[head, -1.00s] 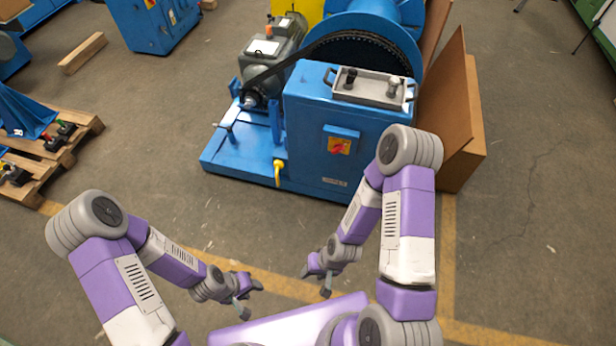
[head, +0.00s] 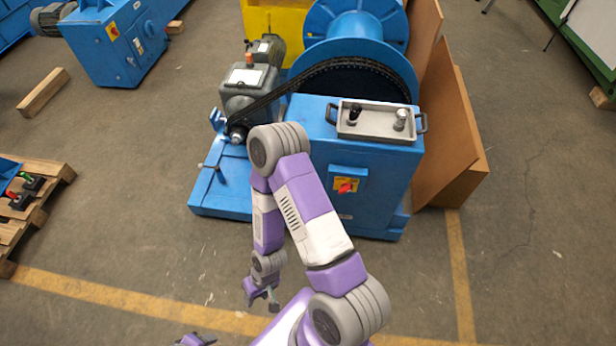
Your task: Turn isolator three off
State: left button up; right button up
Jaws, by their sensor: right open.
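A rotary isolator switch (head: 346,186), with a red handle on a yellow plate, is on the front of the blue drive cabinet (head: 385,170). Its number cannot be read, and the handle's exact angle is too small to tell. A second red-and-yellow switch (head: 113,31) is on a blue machine at the back left. My right gripper (head: 262,304) is open and empty, low in front of the cabinet and apart from it, to the lower left of the front switch. Only a purple sliver of my left arm shows at the bottom edge; its gripper is out of frame.
A grey tray (head: 377,122) with two knobs sits on the cabinet top. The chain (head: 290,88) runs from motor to blue drum behind. Brown boards (head: 446,140) lean at the right. A pallet (head: 45,175) lies at left. The floor in front is clear.

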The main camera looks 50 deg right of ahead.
aim_at(345, 187)
jog(key=z, duration=0.3)
jog(key=i, duration=0.9)
jog(key=z, duration=1.3)
jog(key=i, duration=0.4)
jog(key=z, duration=0.4)
